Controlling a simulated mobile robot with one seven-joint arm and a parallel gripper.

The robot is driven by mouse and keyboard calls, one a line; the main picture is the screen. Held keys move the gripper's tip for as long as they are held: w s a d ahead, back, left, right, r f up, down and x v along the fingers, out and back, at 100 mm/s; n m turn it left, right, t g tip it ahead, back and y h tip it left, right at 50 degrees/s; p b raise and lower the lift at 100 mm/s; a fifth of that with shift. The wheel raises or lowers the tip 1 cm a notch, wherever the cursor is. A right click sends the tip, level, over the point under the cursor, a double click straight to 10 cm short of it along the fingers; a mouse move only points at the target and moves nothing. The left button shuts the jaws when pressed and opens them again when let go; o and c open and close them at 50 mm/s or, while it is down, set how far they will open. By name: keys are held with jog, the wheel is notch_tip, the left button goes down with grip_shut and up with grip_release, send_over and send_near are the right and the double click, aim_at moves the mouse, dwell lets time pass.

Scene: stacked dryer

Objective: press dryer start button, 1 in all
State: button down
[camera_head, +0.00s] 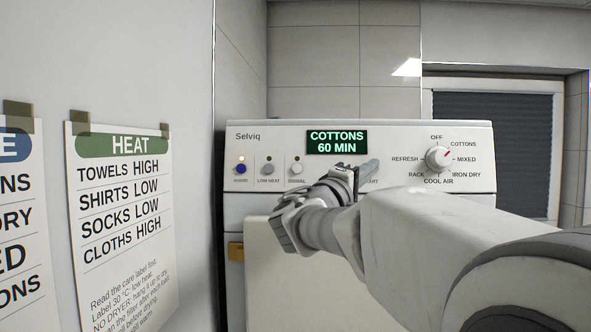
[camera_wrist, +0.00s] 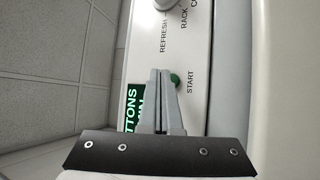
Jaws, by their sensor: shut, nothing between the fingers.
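The white dryer's control panel (camera_head: 300,128) faces me in the head view. The green start button (camera_wrist: 175,80) shows in the wrist view beside the label START, partly covered by my fingers. In the head view my gripper hides the button, and only the end of its label shows. My gripper (camera_head: 368,170) is shut and empty, its fingertips in front of the panel at the button. In the wrist view the fingertips (camera_wrist: 160,72) overlap the button's left side. I cannot tell whether they touch it. The display (camera_head: 337,142) reads COTTONS 60 MIN.
Three small controls (camera_head: 268,169) sit at the panel's left. A HEAT chart (camera_head: 122,215) hangs on the left wall. My arm covers the lower right.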

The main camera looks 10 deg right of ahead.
dwell(0.3)
jog(key=shift+w+d+f+b, duration=0.1)
jog(key=shift+w+f+b, duration=0.15)
jog(key=shift+b, duration=0.2)
jog(key=shift+w+r, duration=0.15)
